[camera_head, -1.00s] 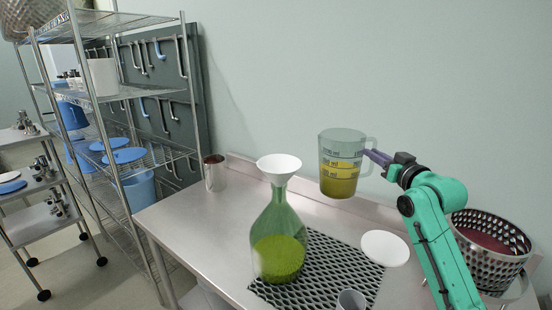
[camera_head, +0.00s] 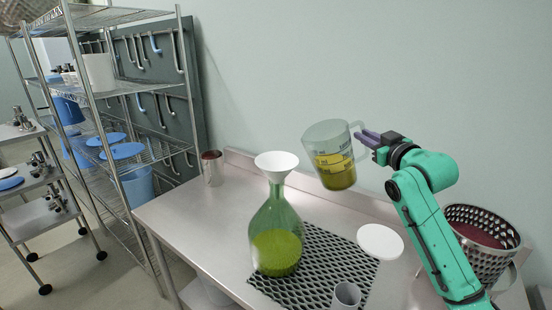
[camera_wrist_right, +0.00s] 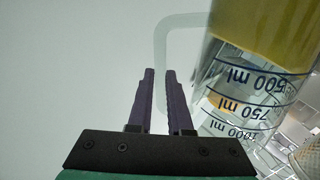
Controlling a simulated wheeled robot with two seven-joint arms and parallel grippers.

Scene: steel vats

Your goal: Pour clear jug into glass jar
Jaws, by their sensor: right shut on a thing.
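The clear jug (camera_head: 331,156) has blue volume marks and yellow-green liquid in its lower part. My right gripper (camera_head: 362,136) is shut on the jug's handle and holds it in the air, tilted to the left. In the right wrist view the gripper's fingers (camera_wrist_right: 160,100) reach toward the handle, and the jug (camera_wrist_right: 262,85) fills the right side. The green glass jar (camera_head: 275,233) stands upright on the table, partly filled with yellow-green liquid. A white funnel (camera_head: 277,162) sits in its mouth. The jug is to the right of the funnel and apart from it. My left gripper does not show.
The jar stands at the edge of a black perforated mat (camera_head: 317,255) on the steel table (camera_head: 186,222). A white disc (camera_head: 380,241), a small grey cup (camera_head: 346,296) and a perforated steel basket (camera_head: 480,240) are to the right. A metal can (camera_head: 211,168) stands at the back left.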

